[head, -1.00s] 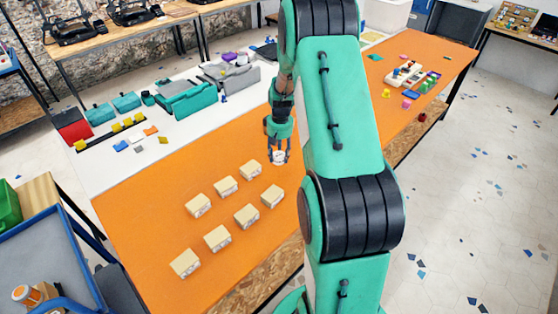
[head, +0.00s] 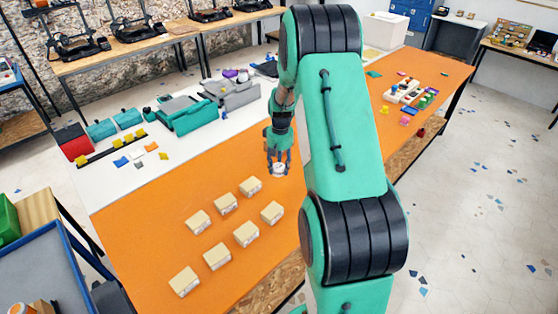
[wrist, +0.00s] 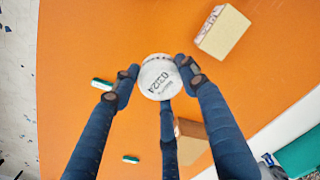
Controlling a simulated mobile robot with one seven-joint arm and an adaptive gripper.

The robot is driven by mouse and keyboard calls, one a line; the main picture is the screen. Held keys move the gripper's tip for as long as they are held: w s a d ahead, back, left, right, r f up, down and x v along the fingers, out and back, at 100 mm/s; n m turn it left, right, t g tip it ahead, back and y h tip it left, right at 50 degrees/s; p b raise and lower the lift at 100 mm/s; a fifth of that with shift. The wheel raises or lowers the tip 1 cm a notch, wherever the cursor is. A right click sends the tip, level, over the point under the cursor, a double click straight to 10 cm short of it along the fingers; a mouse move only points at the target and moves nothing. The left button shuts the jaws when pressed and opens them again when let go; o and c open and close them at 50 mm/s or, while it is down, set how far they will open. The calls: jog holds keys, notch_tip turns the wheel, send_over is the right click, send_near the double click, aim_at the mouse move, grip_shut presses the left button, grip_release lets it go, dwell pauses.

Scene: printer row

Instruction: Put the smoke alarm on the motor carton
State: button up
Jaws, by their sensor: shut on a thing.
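The smoke alarm is a small white disc (wrist: 160,77) with dark print on its face. It is gripped between the fingertips of my gripper (wrist: 158,75). In the head view, my gripper (head: 278,168) points down with the white alarm (head: 279,170) at its tip, over the orange table just behind and right of the cartons. Several small tan cartons stand in two rows there, such as the back right one (head: 250,186) and the front left one (head: 183,281). Their labels are too small to tell which is the motor carton. The wrist view shows one carton (wrist: 223,33) clearly; another (wrist: 193,143) is partly hidden by a finger.
The orange table (head: 140,222) is clear left of the cartons. Teal and grey boxes (head: 187,115) and small coloured parts stand on the white strip behind. A white holder with coloured items (head: 410,93) stands far right. My arm hides part of the table.

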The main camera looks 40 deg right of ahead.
jog(key=shift+d+r, duration=0.1)
jog(key=w+d+r+p, duration=0.1)
jog(key=p, duration=0.2)
jog(key=shift+d, duration=0.15)
jog(key=w+d+r+n+p, duration=0.1)
jog(key=d+p, duration=0.5)
jog(key=p, duration=0.6)
jog(key=shift+w+n+p, duration=0.3)
jog(key=shift+w+n, duration=0.2)
jog(key=shift+w, duration=0.55)
jog(key=shift+w, duration=0.1)
jog(key=w+d, duration=0.3)
jog(key=w, duration=0.1)
jog(key=w+d+f+p, duration=0.1)
jog(key=w+d, duration=0.2)
jog(key=w, duration=0.1)
jog(key=w+d, duration=0.3)
jog(key=w, duration=0.1)
jog(key=shift+w+d+f, duration=0.2)
jog(key=shift+w+d, duration=0.1)
